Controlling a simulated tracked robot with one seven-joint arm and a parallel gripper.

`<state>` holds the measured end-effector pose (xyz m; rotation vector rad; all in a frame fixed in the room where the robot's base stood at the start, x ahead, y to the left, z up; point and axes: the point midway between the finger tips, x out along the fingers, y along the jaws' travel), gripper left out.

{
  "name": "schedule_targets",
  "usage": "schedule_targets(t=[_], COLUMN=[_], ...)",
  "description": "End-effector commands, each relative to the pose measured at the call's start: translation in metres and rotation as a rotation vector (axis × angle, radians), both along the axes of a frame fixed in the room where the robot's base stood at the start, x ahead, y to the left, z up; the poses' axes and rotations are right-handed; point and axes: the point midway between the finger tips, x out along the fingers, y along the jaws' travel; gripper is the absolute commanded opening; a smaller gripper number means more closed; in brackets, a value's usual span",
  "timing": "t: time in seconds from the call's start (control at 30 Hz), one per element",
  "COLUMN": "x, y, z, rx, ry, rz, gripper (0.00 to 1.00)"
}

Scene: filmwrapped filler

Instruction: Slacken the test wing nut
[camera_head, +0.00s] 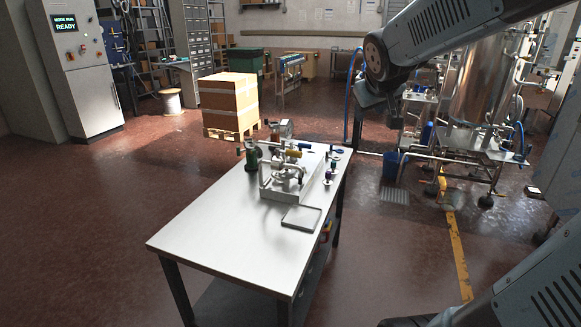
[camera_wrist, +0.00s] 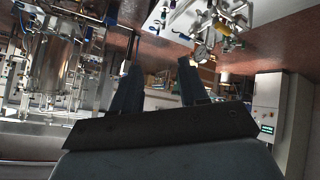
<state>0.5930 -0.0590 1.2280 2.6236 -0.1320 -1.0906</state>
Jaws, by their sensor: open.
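A pale metal test fixture (camera_head: 284,186) with pipes and small fittings stands on the far half of the white-topped workbench (camera_head: 235,235). The wing nut is too small to tell apart among the fittings. In the wrist view, part of the bench equipment shows at the top, with a round gauge (camera_wrist: 201,50) and pipe fittings. My gripper (camera_wrist: 159,64) shows there with its two dark fingers apart and nothing between them. It is away from the fixture and touches nothing that I can see. In the head view my arm hangs to the right of the bench.
A shallow grey tray (camera_head: 302,218) lies in front of the fixture, and small bottles stand around it. The near half of the bench is bare. A carton stack (camera_head: 228,100) on a pallet stands behind. A steel tank skid (camera_head: 478,95) and blue bin (camera_head: 390,165) stand right.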

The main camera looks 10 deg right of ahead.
Motion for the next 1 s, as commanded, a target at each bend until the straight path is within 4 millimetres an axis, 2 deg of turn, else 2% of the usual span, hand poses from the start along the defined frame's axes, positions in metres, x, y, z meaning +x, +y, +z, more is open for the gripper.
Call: schedule_targets(t=[0.03, 0.1, 0.33, 0.47, 0.7, 0.87, 1.0], x=[0.020, 0.046, 0.131, 0.175, 0.250, 0.291, 0.322], y=[-0.005, -0.011, -0.025, -0.031, -0.038, -0.042, -0.043], z=[0.000, 0.002, 0.000, -0.008, -0.035, -0.061, -0.090], rx=[-0.022, -0.055, -0.148, -0.189, -0.236, -0.246, -0.239], ry=[-0.017, -0.049, -0.151, -0.202, -0.293, -0.351, -0.401], rz=[0.014, 0.041, 0.150, 0.224, 0.378, 0.488, 0.588], gripper=[0.44, 0.44, 0.44, 0.44, 0.44, 0.44, 0.44])
